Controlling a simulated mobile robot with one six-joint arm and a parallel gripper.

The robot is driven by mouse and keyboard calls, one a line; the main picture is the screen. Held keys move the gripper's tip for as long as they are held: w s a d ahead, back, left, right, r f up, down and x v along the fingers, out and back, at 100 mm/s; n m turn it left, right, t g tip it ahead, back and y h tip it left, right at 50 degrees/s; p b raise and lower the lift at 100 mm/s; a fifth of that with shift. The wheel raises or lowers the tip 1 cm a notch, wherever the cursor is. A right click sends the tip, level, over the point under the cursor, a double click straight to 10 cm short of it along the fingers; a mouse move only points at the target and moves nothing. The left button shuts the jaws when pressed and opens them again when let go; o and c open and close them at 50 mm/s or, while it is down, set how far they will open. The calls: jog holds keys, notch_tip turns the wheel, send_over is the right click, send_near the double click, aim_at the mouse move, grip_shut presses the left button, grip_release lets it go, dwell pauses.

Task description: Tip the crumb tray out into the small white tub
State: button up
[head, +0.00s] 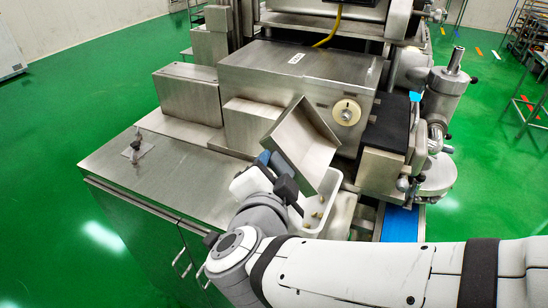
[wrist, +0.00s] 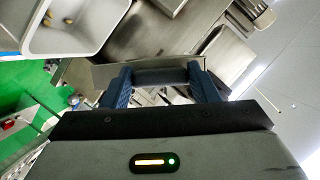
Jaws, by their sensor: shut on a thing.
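The crumb tray (head: 306,145) is a shallow grey metal tray. In the head view it is steeply tilted, with its lower end over the small white tub (head: 341,212); its visible inside looks bare. My gripper (head: 275,170) is shut on the tray's near left edge. In the wrist view the tray (wrist: 155,73) shows as a metal strip between the blue fingers (wrist: 160,84). The tub also shows at the top left of the wrist view (wrist: 75,40). Several small tan pieces (head: 317,214) lie in the tub. The tray and my arm hide part of it.
The steel machine housing (head: 295,75) with a cream knob (head: 346,112) stands close behind the tray. A blue belt (head: 399,222) lies right of the tub.

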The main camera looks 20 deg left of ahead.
aim_at(275, 155)
jog(key=shift+r+n+b, duration=0.3)
jog(key=shift+n+b, duration=0.1)
jog(key=shift+b, duration=0.15)
notch_tip(275, 155, up, 2)
jog(key=n+g+h, duration=0.1)
jog(key=n+h, duration=0.1)
jog(key=n, duration=0.1)
jog(key=shift+r+h, duration=0.1)
jog(key=shift+h, duration=0.2)
jog(key=r+n+h, duration=0.1)
jog(key=n, duration=0.1)
jog(key=shift+r+n+h, duration=0.3)
jog(key=shift+r, duration=0.1)
